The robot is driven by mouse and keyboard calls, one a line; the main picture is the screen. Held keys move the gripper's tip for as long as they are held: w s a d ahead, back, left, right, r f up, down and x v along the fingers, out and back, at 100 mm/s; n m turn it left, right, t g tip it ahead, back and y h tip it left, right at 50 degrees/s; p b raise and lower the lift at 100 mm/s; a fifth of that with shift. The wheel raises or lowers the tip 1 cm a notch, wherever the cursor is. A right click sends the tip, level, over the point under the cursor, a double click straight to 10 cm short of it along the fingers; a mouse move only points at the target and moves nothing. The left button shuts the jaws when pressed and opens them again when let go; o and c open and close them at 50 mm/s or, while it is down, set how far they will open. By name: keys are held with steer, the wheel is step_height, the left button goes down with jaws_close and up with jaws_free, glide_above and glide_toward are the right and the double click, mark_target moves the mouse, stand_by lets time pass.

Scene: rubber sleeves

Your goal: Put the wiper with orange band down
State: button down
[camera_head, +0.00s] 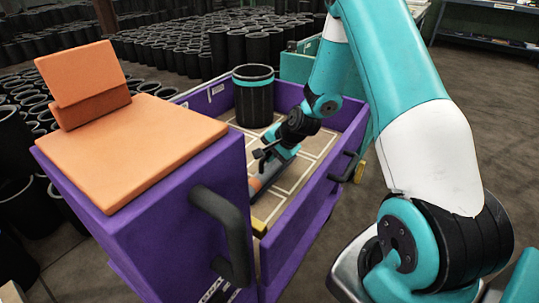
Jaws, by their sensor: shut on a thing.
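My gripper (264,157) reaches down into the purple cart's tray, in the middle of the view. It is shut on the wiper with orange band (255,186), a slim grey thing low over the tray floor. The orange band shows near its lower left end. My gripper and wrist hide part of the wiper, and I cannot tell whether it touches the floor. The tray floor (285,199) is tan with pale outlined compartments.
A black sleeve with a teal band (254,97) stands upright at the tray's back. The purple cart (150,215) has an orange padded top (135,145) and black handles. A yellow piece (258,227) lies at the tray's near end. Many black sleeves (165,48) stand behind.

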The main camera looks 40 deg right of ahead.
steer(key=shift+f, duration=0.2)
steer(key=c, duration=1.1)
jaws_free()
steer(key=shift+r, duration=0.15)
steer(key=shift+s+r, duration=0.1)
steer(key=shift+r, duration=0.2)
steer(key=p+v, duration=0.3)
steer(key=v, duration=0.8)
steer(key=shift+s+r, duration=0.2)
steer(key=shift+d, duration=0.1)
